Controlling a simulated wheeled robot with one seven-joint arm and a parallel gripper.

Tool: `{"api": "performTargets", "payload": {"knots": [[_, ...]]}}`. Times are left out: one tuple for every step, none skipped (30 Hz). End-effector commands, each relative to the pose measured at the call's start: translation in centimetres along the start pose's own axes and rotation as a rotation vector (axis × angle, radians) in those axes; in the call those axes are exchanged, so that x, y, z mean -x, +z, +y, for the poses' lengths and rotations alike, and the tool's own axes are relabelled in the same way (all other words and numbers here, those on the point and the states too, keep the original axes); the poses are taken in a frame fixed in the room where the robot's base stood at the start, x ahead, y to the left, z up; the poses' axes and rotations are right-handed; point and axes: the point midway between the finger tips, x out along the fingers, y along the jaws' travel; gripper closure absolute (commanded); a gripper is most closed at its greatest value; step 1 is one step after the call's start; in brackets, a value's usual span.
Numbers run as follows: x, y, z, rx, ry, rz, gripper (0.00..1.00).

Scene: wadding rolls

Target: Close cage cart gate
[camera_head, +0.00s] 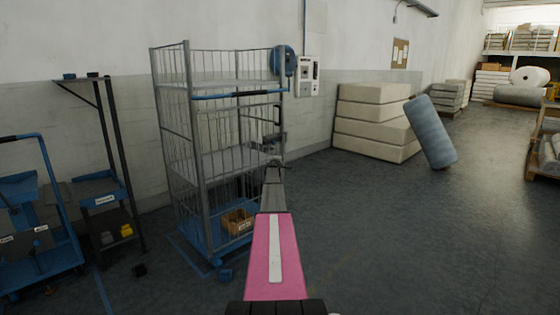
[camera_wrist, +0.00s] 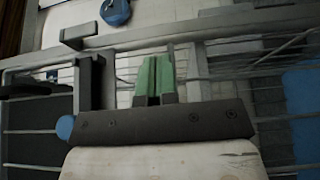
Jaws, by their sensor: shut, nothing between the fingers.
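The grey wire cage cart (camera_head: 187,125) stands left of centre on a blue base, with a shelf inside and a blue bar across its front. A gate-like framed panel with a dark upright handle (camera_head: 278,116) shows at its right front; how far it stands open is unclear. My gripper (camera_head: 273,163) reaches to the cart's right front, its tips small and partly lost against the mesh. In the wrist view my gripper's green fingers (camera_wrist: 156,78) are together and empty, close to a grey frame bar (camera_wrist: 215,32). I cannot tell whether they touch it.
A wooden box (camera_head: 237,221) sits low in the cart. A blue trolley (camera_head: 40,230) and a dark stand (camera_head: 105,190) are at the left. Pale stacked blocks (camera_head: 372,122) and a leaning blue roll (camera_head: 430,132) stand behind right. The floor (camera_head: 420,240) at right is clear.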

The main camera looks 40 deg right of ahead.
Motion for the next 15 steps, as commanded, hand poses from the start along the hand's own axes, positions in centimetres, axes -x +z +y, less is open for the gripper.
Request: {"api": "performTargets", "payload": {"knots": [[0.8,0.9,0.0,0.000,-0.001,0.000,1.00],[1.0,1.4,0.0,-0.001,-0.001,-0.001,1.00],[1.4,2.0,0.0,0.000,-0.002,-0.001,1.00],[1.7,2.5,0.0,0.000,-0.002,-0.001,1.00],[2.0,3.0,0.0,0.000,-0.001,-0.001,1.00],[2.3,3.5,0.0,0.000,-0.002,-0.001,1.00],[2.6,4.0,0.0,-0.001,-0.002,-0.002,1.00],[2.9,4.5,0.0,-0.001,-0.002,-0.002,1.00],[3.2,5.2,0.0,0.000,-0.001,-0.003,1.00],[3.5,5.7,0.0,0.000,-0.001,-0.003,1.00],[3.6,6.0,0.0,-0.001,-0.001,-0.003,1.00],[3.9,6.5,0.0,-0.001,-0.001,-0.004,1.00],[4.0,6.8,0.0,-0.001,-0.002,-0.003,1.00],[4.2,7.1,0.0,0.000,-0.001,-0.003,1.00],[4.3,7.4,0.0,0.000,-0.001,-0.003,1.00]]}}
